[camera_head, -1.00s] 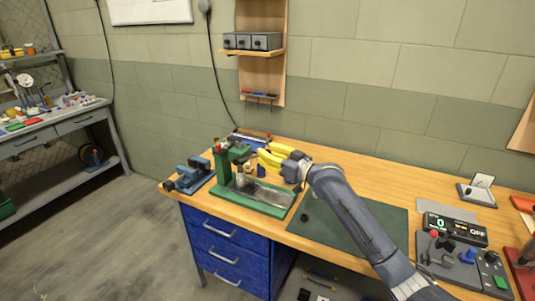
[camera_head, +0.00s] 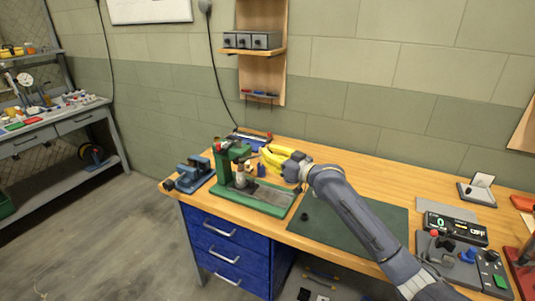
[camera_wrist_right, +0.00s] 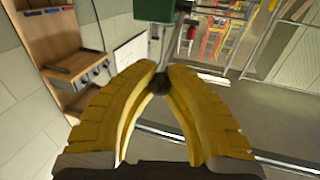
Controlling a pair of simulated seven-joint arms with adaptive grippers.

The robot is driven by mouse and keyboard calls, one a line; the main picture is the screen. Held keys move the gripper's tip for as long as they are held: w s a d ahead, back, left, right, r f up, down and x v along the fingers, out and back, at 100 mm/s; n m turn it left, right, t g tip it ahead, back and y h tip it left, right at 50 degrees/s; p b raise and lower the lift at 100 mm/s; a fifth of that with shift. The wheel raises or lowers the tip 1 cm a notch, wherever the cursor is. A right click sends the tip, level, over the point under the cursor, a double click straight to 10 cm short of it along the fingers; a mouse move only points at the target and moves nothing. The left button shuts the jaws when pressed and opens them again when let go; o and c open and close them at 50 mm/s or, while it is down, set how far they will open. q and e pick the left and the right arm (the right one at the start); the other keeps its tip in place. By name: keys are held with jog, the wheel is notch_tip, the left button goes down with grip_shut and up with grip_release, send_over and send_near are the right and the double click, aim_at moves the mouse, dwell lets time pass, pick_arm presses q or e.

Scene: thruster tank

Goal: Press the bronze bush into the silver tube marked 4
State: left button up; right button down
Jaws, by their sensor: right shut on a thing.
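The green arbor press (camera_head: 223,163) stands on the wooden bench on its green base. A small silvery piece (camera_head: 240,181) sits under its ram; I cannot tell whether it is the tube, and no number is readable. The bronze bush cannot be made out. My right gripper (camera_head: 263,154), with yellow fingers, is beside the press head. In the right wrist view its fingertips (camera_wrist_right: 160,82) are shut on a dark round knob (camera_wrist_right: 160,84), which looks like the end of the press lever. The green press body (camera_wrist_right: 155,10) is just beyond it. My left gripper is not in view.
A blue vise-like tool (camera_head: 194,174) stands left of the press. A dark green mat (camera_head: 350,225) with a small dark piece (camera_head: 305,217) lies to the right. A control box (camera_head: 455,262) and a display (camera_head: 455,229) are at the far right.

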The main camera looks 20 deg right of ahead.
jog(key=shift+f, duration=0.25)
jog(key=c, duration=1.2)
grip_release()
jog(key=shift+r, duration=0.1)
jog(key=v, duration=1.2)
